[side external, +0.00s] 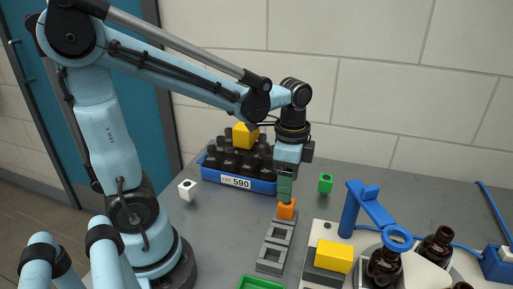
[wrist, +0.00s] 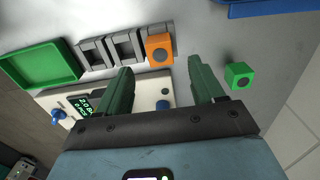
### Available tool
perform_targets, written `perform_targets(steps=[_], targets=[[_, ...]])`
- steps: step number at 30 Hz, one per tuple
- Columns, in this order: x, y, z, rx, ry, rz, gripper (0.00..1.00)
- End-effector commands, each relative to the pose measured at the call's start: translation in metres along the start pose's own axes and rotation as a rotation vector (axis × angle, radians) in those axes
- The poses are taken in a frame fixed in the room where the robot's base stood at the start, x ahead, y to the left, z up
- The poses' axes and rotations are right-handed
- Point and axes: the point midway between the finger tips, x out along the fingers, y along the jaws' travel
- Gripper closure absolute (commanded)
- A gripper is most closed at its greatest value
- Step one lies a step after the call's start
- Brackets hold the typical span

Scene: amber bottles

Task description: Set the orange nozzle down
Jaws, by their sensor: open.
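The orange nozzle (side external: 287,209) is a small block at the far end of a row of grey square holders (side external: 271,259). It also shows in the wrist view (wrist: 158,52), with a dark round hole on its face. It appears to sit in the end holder, whose rim partly shows beside it. My gripper (side external: 286,196) is right above the nozzle in the side view. In the wrist view my gripper's (wrist: 162,67) green fingers are spread apart, with the nozzle lying between and beyond their tips. The other two holders look empty.
A green block (side external: 325,183) and a white block (side external: 187,190) lie apart on the table. A blue crate (side external: 236,182) of dark bottles stands behind. A yellow block (side external: 334,257), a blue stand (side external: 366,205) and amber bottles (side external: 437,247) are at right; a green tray (side external: 262,284) is in front.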

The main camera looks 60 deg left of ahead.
Motion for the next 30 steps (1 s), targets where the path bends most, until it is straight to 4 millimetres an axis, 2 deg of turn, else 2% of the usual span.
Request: perform_targets(steps=[3,9,17,23,30], targets=[[-0.018,0.000,0.000,0.000,0.000,0.000,0.32],[-0.042,0.000,0.000,0.000,0.000,0.000,0.32],[-0.054,0.001,0.001,-0.019,0.010,-0.011,0.32],[-0.049,0.009,0.004,-0.234,0.145,-0.121,0.32],[-0.038,0.018,0.006,-0.590,0.428,-0.230,0.32]])
